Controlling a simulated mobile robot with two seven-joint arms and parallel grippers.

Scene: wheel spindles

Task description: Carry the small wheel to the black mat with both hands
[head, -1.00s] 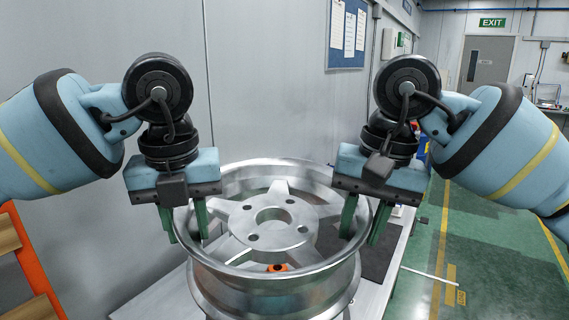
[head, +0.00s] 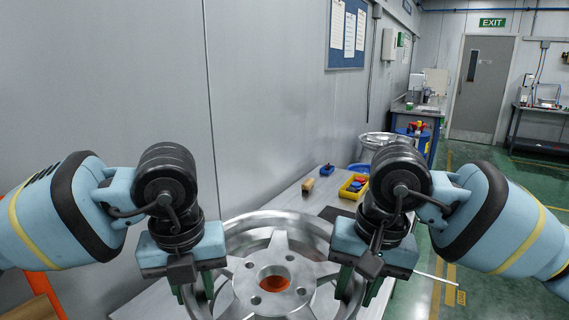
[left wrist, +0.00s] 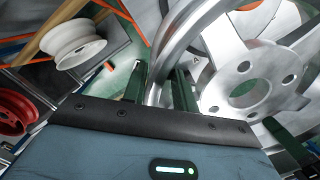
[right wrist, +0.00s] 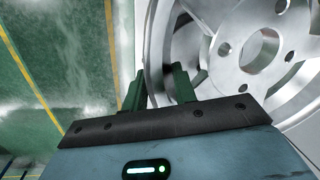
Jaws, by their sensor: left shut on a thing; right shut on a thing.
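The silver spoked wheel (head: 240,270) lies roughly flat between my two grippers, low in the head view. My left gripper (head: 193,292) is shut on its left rim, and the left wrist view shows the rim (left wrist: 160,75) between the fingers. My right gripper (head: 358,290) is shut on its right rim, also seen in the right wrist view (right wrist: 157,88). Something orange (head: 275,284) shows through the wheel's centre hole. A dark patch, apparently the black mat (head: 330,213), shows just behind the wheel, mostly hidden by it and my right arm. The wheel's underside is hidden.
On the light table (head: 293,197) behind the wheel are a yellow bin (head: 353,187) with coloured parts and a small tan block (head: 308,185). Another silver wheel (head: 378,139) stands further back. The left wrist view shows a white wheel (left wrist: 78,46) and a red wheel (left wrist: 10,108) on a rack.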

